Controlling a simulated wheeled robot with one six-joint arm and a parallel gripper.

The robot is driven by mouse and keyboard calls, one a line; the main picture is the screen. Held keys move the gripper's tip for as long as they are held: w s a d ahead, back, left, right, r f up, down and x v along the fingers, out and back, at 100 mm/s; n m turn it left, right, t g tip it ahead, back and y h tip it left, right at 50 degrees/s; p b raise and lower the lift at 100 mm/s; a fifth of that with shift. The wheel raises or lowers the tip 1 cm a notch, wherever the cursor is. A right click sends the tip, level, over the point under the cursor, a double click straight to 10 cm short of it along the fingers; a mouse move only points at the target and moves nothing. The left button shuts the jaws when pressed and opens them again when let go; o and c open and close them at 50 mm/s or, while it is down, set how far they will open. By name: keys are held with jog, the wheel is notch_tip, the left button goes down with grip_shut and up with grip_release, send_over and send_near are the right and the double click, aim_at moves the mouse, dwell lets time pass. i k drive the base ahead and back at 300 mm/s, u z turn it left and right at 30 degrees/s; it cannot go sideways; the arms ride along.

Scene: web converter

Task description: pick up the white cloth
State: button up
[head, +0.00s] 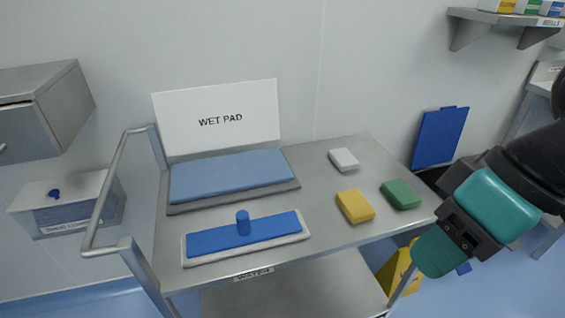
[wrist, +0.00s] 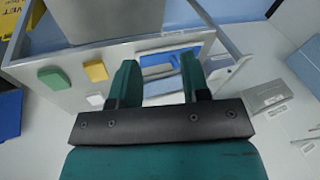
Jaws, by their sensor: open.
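The white cloth (head: 343,159) is a small folded block lying flat on the grey cart top, toward its back right. It also shows in the wrist view (wrist: 95,99), small and to the left of my fingers. My gripper (head: 433,252) is at the right front of the cart, apart from the cloth, which lies to its upper left in the head view. In the wrist view my gripper (wrist: 158,70) has its two teal fingers spread, with nothing held between them.
A yellow cloth (head: 355,206) and a green cloth (head: 401,194) lie in front of the white one. A blue pad (head: 230,174), a blue mop head (head: 245,238) and a "WET PAD" sign (head: 218,117) occupy the left. The cart's rail (head: 105,190) rises at left.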

aim_at(344, 160)
jog(key=u, duration=0.05)
jog(key=i, duration=1)
jog(key=u, duration=0.05)
